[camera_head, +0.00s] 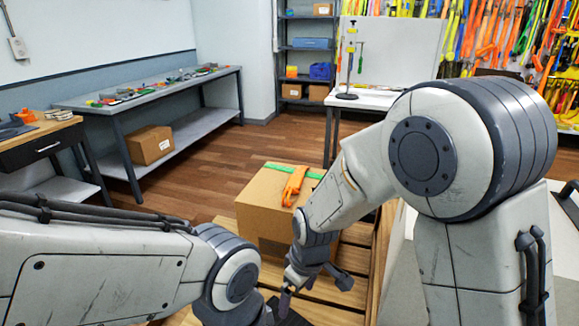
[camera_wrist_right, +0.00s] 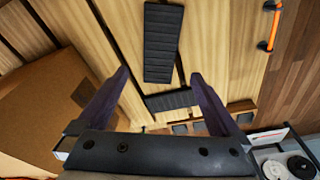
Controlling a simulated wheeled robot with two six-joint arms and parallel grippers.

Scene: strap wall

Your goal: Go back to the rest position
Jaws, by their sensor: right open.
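My right gripper (camera_head: 317,280) hangs low in front of the cardboard box (camera_head: 262,205), over the slatted wooden pallet (camera_head: 352,268). In the right wrist view my right gripper (camera_wrist_right: 158,74) is open, with nothing between its two dark fingers. Wooden boards with black ribbed pads (camera_wrist_right: 163,45) lie below it, and the box (camera_wrist_right: 35,110) is at the left. My left arm comes in from the left at the bottom of the head view. Its wrist is beside the right gripper, but its jaws cannot be made out.
An orange strap bundle (camera_head: 294,186) and a green strap (camera_head: 310,174) lie on the box. A grey workbench (camera_head: 150,88) stands at the back left, with another box (camera_head: 151,145) on its lower shelf. Colourful straps (camera_head: 500,35) hang at the back right. Wooden floor (camera_head: 195,180) is clear behind the pallet.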

